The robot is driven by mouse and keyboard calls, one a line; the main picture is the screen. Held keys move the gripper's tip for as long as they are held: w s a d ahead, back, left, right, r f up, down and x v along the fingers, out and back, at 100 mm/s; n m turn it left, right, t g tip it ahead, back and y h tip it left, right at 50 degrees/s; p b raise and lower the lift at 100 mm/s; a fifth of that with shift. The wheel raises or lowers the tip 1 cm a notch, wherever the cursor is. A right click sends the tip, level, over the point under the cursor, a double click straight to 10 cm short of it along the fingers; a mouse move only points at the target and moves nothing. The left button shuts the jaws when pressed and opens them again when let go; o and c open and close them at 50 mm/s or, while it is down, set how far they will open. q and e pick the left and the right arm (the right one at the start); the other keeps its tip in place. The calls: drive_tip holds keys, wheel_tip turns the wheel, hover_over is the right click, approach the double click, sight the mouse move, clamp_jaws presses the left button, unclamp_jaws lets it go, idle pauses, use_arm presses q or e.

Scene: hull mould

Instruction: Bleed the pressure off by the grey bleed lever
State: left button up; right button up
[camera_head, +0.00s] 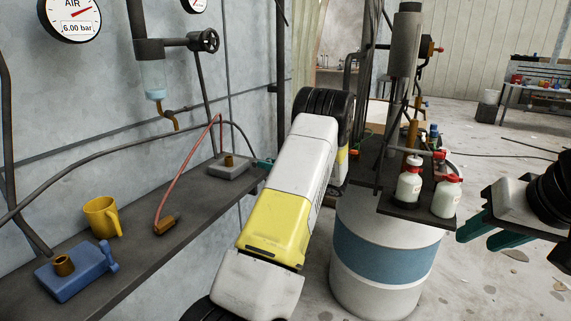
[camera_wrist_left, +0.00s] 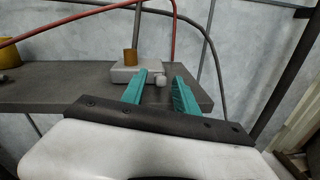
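A grey block (camera_head: 229,168) with a brass fitting on top sits at the far end of the grey shelf; it also shows in the left wrist view (camera_wrist_left: 124,76). A small pale grey knob (camera_wrist_left: 160,80), seemingly the bleed lever's end, shows at the block's right side. My left gripper (camera_wrist_left: 161,92) is open, its teal fingers either side of the knob in that picture; contact cannot be told. In the head view my left arm mostly hides this gripper (camera_head: 264,162). My right gripper (camera_head: 488,233) is open and empty at the right. The air gauge (camera_head: 71,17) reads 6.00 bar.
On the shelf (camera_head: 143,246) stand a blue block (camera_head: 76,277) with a blue lever and a yellow mug (camera_head: 102,217). A red hose (camera_head: 184,166) runs across it. A drum (camera_head: 380,255) carries two white bottles on a dark top. Open floor lies to the right.

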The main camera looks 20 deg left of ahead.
use_arm(q)
drive_tip(key=shift+w+a, duration=0.15)
drive_tip(key=shift+a, duration=0.75)
clamp_jaws()
